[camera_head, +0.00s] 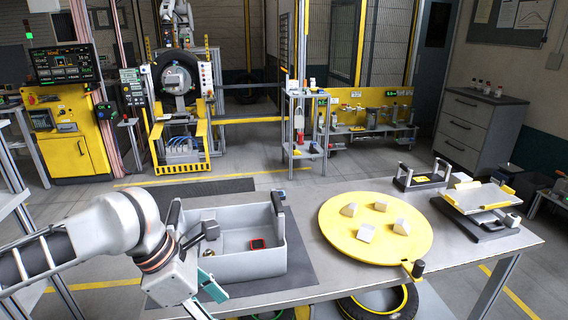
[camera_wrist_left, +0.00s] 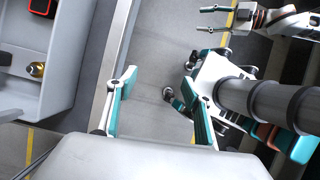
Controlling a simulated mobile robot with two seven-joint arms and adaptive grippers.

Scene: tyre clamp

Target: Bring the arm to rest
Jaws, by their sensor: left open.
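My left arm comes in from the left in the head view, its gripper (camera_head: 212,288) low beside the left front of a grey bin (camera_head: 246,267). In the left wrist view the left gripper (camera_wrist_left: 160,92) is open, its teal-padded fingers wide apart with nothing between them. The bin (camera_wrist_left: 75,75) lies to their left, apart from them. A gripper with teal pads, seemingly my right one (camera_wrist_left: 212,20), shows at the top right of the wrist view, its fingers apart and empty. It is not in the head view.
The bin on the metal table (camera_head: 330,285) holds a red-and-black item (camera_head: 257,244) and a brass-coloured piece (camera_wrist_left: 37,69). A yellow round plate (camera_head: 335,220) with several grey blocks is right of it. A tilted tray stand (camera_head: 485,197) stands farther right.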

